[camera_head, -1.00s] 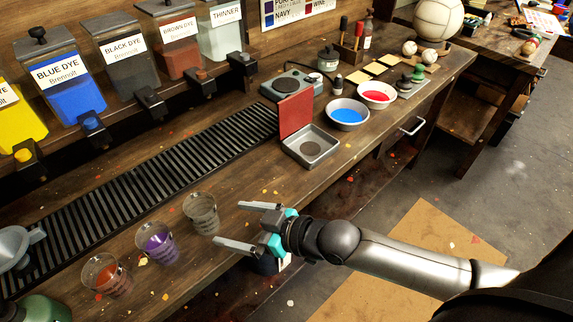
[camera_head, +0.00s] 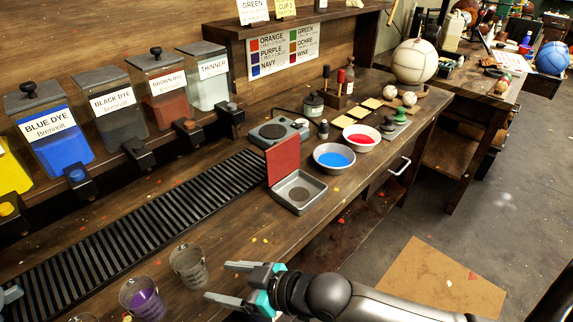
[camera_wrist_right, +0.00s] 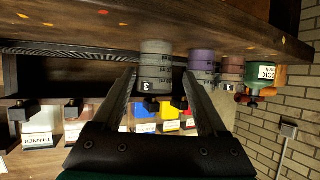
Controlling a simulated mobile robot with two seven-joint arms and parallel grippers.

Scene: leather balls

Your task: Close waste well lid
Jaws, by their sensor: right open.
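The waste well (camera_head: 298,196) is a square grey metal basin with a round dark drain, on the bench right of the black slatted grate. Its red lid (camera_head: 281,159) stands raised at the basin's left back edge, so the well is open. My right gripper (camera_head: 222,281) is open and empty at the bench's front edge, nearer the camera than the well and apart from it. In the right wrist view the two fingers (camera_wrist_right: 160,84) are spread, with nothing gripped.
A grey cup (camera_head: 189,266) and a cup of purple liquid (camera_head: 142,298) stand left of my right gripper. Bowls of blue (camera_head: 334,160) and red (camera_head: 362,138) dye sit right of the well. A hotplate (camera_head: 279,133) is behind it.

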